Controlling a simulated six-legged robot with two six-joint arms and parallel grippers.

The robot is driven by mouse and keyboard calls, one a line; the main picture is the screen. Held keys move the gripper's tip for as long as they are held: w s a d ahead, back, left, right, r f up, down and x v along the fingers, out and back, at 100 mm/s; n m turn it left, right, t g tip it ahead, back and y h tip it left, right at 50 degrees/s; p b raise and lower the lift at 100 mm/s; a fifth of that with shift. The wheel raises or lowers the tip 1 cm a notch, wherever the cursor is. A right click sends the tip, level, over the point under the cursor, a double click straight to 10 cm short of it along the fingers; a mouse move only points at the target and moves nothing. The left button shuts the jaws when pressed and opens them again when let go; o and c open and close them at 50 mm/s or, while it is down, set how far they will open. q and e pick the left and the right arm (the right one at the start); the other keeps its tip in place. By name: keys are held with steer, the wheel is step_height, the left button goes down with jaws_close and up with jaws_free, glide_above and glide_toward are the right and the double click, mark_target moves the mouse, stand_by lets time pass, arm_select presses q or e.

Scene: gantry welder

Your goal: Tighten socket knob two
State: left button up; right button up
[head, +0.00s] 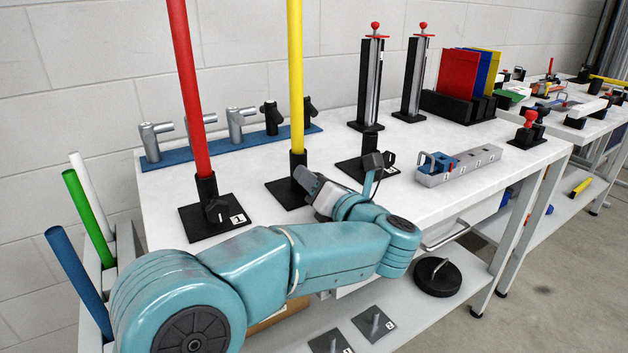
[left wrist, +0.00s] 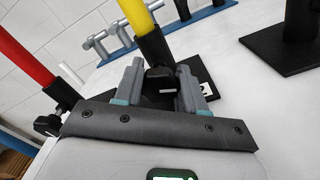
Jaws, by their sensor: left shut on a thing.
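Socket two (head: 298,162) is a black tube on a square black plate, with a yellow rod (head: 295,70) standing upright in it. The rod also shows in the left wrist view (left wrist: 137,14), above the black socket (left wrist: 154,48). My left gripper (head: 308,182) reaches the front of this socket from the right. In the left wrist view its two grey fingers (left wrist: 160,85) are shut on the black knob (left wrist: 160,78) on the socket's side. In the head view the gripper hides the knob. My right gripper is not in view.
Socket one (head: 207,190) with a red rod (head: 187,75) stands to the left. An empty third socket (head: 370,143) stands to the right, close to my wrist. A blue rail (head: 230,147) with several grey and black fittings lies behind. A grey numbered block (head: 458,166) sits farther right.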

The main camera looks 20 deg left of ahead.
arm_select(q)
steer(key=o, duration=0.9)
steer(key=shift+w+r, duration=0.1)
steer(key=shift+r, duration=0.2)
steer(key=shift+o, duration=0.8)
steer(key=shift+f, duration=0.15)
steer(key=p+v, duration=0.1)
steer(key=v, duration=1.5)
steer(key=shift+s, duration=0.2)
steer(key=shift+d, duration=0.15)
